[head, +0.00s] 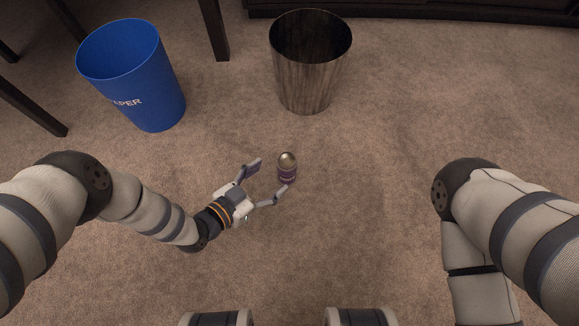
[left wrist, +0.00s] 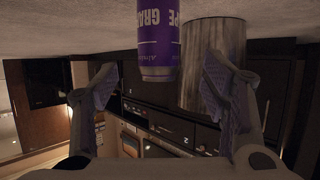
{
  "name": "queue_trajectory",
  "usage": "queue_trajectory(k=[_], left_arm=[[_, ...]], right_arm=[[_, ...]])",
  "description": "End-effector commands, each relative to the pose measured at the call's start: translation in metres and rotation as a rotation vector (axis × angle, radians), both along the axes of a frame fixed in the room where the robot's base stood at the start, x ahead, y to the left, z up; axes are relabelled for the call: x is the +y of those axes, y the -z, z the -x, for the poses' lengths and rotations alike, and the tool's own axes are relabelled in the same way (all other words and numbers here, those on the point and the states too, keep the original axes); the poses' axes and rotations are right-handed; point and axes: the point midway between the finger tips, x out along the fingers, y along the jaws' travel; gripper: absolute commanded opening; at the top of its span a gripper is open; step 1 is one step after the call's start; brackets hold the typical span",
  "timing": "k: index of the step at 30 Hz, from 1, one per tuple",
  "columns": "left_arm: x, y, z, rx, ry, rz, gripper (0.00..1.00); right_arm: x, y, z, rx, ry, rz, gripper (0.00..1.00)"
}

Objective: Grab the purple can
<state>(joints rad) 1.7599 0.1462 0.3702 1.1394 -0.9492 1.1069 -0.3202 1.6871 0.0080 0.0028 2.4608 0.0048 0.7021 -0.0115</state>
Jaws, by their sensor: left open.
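A purple can (head: 287,170) with a metallic top stands upright on the carpet near the middle of the head view. My left gripper (head: 271,174) is open just to the left of the can, with its fingers spread toward it. In the left wrist view the can (left wrist: 158,42) appears upside down at the top, ahead of and between the two spread fingers (left wrist: 163,88). Part of the can is cut off by the top edge there. My right arm shows at the right of the head view, but its gripper is out of view.
A blue paper bin (head: 132,78) stands at the back left. A dark wood-look bin (head: 308,75) stands behind the can and also shows in the left wrist view (left wrist: 208,75). Dark furniture legs are at the upper left. The carpet right of the can is clear.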

Motion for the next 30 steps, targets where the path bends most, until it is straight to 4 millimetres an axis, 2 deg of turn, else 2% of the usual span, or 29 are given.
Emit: queue_trajectory(k=[1, 5, 12, 15, 21, 26, 27, 30], left_arm=[[-0.007, 0.007, -0.007, 0.001, 0.001, 0.001, 0.67], [-0.017, 0.012, -0.018, 0.002, -0.001, 0.001, 0.67], [-0.047, 0.025, -0.047, 0.001, 0.0, 0.0, 0.67], [-0.052, 0.027, -0.052, 0.002, -0.002, 0.0, 0.67], [-0.052, 0.027, -0.052, 0.005, -0.001, -0.001, 0.67], [-0.052, 0.027, -0.052, 0.005, -0.001, -0.001, 0.31], [-0.052, 0.027, -0.052, 0.005, -0.001, -0.001, 0.28], [-0.052, 0.027, -0.052, 0.005, -0.001, -0.001, 0.27]], right_arm=[[0.001, 0.007, 0.0, 0.005, -0.001, -0.001, 0.4], [0.001, 0.012, -0.001, 0.006, 0.0, -0.002, 0.4], [0.004, 0.03, -0.004, 0.007, -0.003, -0.008, 0.4], [0.005, 0.032, -0.004, 0.005, -0.004, -0.01, 0.4], [0.005, 0.031, -0.004, 0.006, -0.003, -0.01, 0.4], [0.005, 0.031, -0.004, 0.006, -0.003, -0.01, 0.4], [0.005, 0.031, -0.004, 0.006, -0.003, -0.01, 0.4], [0.005, 0.031, -0.004, 0.006, -0.003, -0.01, 0.4]])
